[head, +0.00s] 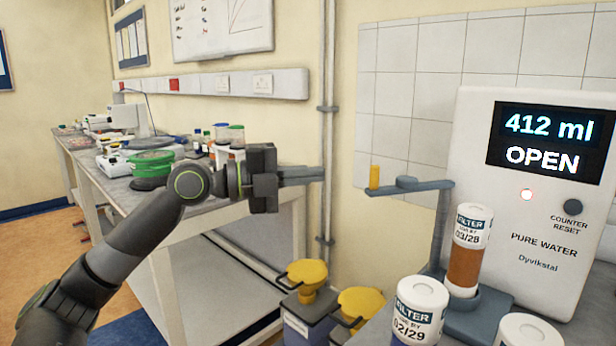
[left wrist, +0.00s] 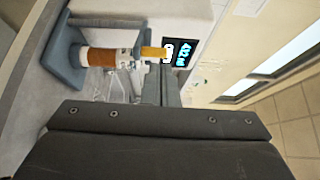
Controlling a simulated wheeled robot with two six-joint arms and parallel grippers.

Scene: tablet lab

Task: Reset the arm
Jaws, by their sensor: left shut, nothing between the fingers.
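My left gripper (head: 318,174) is shut and empty, held in the air left of the water unit. Its shut fingers also show in the left wrist view (left wrist: 160,85). A blue-grey arm (head: 420,187) with an upright yellow peg (head: 374,177) at its free end sticks out left from a post beside the white water unit (head: 530,220). The fingertips are apart from the peg, to its left in the head view. In the left wrist view the yellow peg (left wrist: 153,52) appears just beyond the fingers. The unit's display (head: 548,143) reads 412 ml and OPEN. My right gripper is out of view.
A brown filter cartridge (head: 465,250) labelled 03/28 stands in the blue-grey holder (head: 478,318). A filter labelled 02/29 (head: 420,312) and another white-topped one (head: 528,333) stand in front. Yellow funnels (head: 307,273) sit low beside the wall. A bench (head: 205,215) with labware stands at left.

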